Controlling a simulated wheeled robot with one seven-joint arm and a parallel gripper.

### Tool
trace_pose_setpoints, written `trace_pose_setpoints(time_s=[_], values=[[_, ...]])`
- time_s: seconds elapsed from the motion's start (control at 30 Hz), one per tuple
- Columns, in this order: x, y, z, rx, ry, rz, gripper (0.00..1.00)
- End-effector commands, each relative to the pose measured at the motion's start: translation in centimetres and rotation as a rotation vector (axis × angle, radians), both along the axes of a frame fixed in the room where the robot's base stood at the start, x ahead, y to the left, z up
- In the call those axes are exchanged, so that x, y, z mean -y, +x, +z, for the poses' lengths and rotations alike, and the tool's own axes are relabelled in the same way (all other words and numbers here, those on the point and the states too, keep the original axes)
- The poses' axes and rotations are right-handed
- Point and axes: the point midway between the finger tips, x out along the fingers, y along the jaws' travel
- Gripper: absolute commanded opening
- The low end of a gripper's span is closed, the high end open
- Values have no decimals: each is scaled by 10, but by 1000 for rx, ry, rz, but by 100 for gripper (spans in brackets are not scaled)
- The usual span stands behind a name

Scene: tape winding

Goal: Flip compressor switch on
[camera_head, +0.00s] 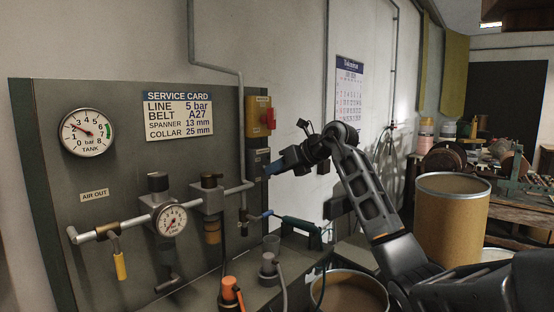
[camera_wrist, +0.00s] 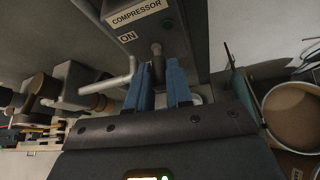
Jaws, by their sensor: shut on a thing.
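The compressor switch box (camera_wrist: 150,28) carries a "COMPRESSOR" label and an "ON" label in the wrist view. A short lever with a rounded end (camera_wrist: 156,48) sticks out of it. My gripper (camera_wrist: 159,78) has its blue fingers on both sides of this lever and is shut on it. In the head view my gripper (camera_head: 272,170) is at the dark switch box (camera_head: 257,162), on the right edge of the panel. The fingers and wrist partly hide the lever there. I cannot tell the lever's on or off position.
A yellow box with a red knob (camera_head: 262,117) sits just above the switch. The dark green panel (camera_head: 120,205) holds a tank gauge (camera_head: 87,132), a service card (camera_head: 179,116) and pipes (camera_head: 120,229). A tan drum (camera_head: 452,222) stands at right.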

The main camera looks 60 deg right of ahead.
Motion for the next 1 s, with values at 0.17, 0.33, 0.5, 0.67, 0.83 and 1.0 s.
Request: trace_pose_setpoints(time_s=[0.17, 0.33, 0.5, 0.67, 0.83, 1.0], values=[[2, 3, 15, -159, 31, -2, 0], [3, 6, 20, -296, 64, -3, 0], [3, 9, 26, -403, 92, -3, 0], [4, 12, 29, -473, 110, -4, 0], [4, 13, 30, -517, 122, -3, 0], [4, 14, 30, -533, 126, -3, 0]])
